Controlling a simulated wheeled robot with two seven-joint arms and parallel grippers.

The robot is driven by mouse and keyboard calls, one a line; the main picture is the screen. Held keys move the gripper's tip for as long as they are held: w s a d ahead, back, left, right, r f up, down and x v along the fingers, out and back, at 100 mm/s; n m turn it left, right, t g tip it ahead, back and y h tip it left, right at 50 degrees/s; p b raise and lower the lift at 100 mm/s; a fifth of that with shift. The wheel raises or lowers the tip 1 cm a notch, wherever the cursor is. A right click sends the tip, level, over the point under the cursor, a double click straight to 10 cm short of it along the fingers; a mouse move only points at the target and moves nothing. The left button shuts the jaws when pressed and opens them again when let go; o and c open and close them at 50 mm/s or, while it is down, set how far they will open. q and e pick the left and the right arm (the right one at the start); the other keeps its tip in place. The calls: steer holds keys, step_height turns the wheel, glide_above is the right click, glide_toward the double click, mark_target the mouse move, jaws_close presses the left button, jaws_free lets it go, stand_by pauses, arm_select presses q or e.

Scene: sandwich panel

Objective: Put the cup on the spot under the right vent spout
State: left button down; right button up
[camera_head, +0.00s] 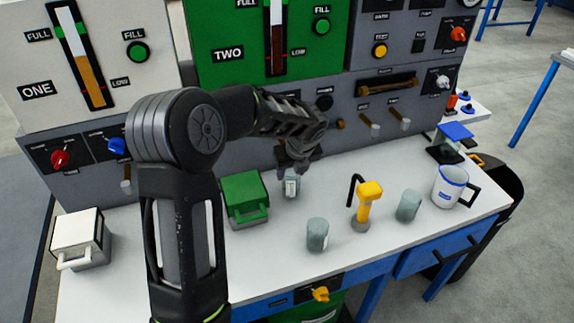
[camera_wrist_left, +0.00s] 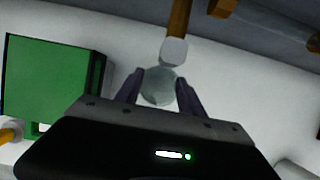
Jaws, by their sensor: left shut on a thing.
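My left gripper (camera_head: 293,164) reaches down toward the table in front of the grey panel, shut on a grey-green translucent cup (camera_head: 291,184). The cup hangs upright below the fingers; I cannot tell whether its base touches the table. In the left wrist view the cup (camera_wrist_left: 158,88) shows as a round top between the two fingers. A brown spout with a pale tip (camera_wrist_left: 173,51) is just beyond it. In the head view two vent spouts (camera_head: 374,129) (camera_head: 405,123) stick out of the panel to the right of the gripper. The spot under the right spout is hard to make out.
A green box (camera_head: 244,198) stands just left of the held cup. Two similar cups (camera_head: 317,236) (camera_head: 408,206), a yellow-topped tap (camera_head: 368,204) and a white mug (camera_head: 449,187) stand to the right. The table before the two spouts looks clear.

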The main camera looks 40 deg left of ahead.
arm_select(q)
steer(key=w+a, duration=0.1)
steer(key=w+a+p, duration=0.1)
steer(key=a, duration=0.1)
steer(key=shift+a, duration=0.1)
steer(key=shift+f, duration=0.55)
steer(key=shift+f, duration=0.1)
steer(key=c, duration=0.7)
jaws_free()
steer(key=v, duration=1.2)
steer(key=shift+d, duration=0.2)
